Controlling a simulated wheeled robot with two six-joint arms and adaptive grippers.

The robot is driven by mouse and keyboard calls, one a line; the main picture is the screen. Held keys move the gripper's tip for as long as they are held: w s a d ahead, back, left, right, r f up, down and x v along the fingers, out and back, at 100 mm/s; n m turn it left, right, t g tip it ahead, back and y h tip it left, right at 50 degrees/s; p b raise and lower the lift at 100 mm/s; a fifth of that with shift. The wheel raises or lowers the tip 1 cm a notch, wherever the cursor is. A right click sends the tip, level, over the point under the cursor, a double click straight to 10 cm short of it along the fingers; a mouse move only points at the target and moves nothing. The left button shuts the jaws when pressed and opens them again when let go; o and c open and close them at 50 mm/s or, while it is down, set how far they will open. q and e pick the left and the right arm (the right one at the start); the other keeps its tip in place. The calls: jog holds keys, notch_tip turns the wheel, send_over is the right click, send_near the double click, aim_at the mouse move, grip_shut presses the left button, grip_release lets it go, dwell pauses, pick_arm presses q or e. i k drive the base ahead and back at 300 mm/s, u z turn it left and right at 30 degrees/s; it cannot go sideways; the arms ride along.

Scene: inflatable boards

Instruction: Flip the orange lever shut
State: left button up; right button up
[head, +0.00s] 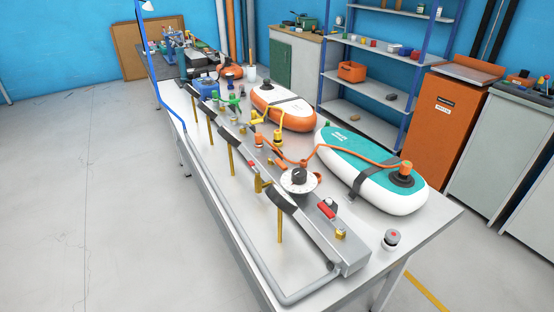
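A row of coloured valve fittings runs along the grey metal manifold (319,231) on the long table. A small orange part (279,162) sits on the manifold beside the orange hose and looks like the orange lever. It is too small to tell which way it is turned. A red-handled part (327,211) sits nearer on the manifold, past the round white dial with a black knob (299,180). Yellow fittings (257,116) and green fittings (234,102) lie farther along. Neither of my grippers is in view.
A teal and white board (340,145) and an orange and white board (283,106) lie on the table (433,225). An orange hose (345,148) reaches the teal board's valve. A grey pipe (228,210) runs along the left edge. Floor at left is clear.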

aim_at(283, 166)
jog(key=k, duration=1.35)
jog(key=u, duration=0.55)
jog(key=i, duration=0.65)
jog(key=u, duration=0.85)
jog(key=i, duration=1.05)
jog(key=z, duration=0.7)
jog(key=i, duration=0.35)
jog(key=z, duration=0.25)
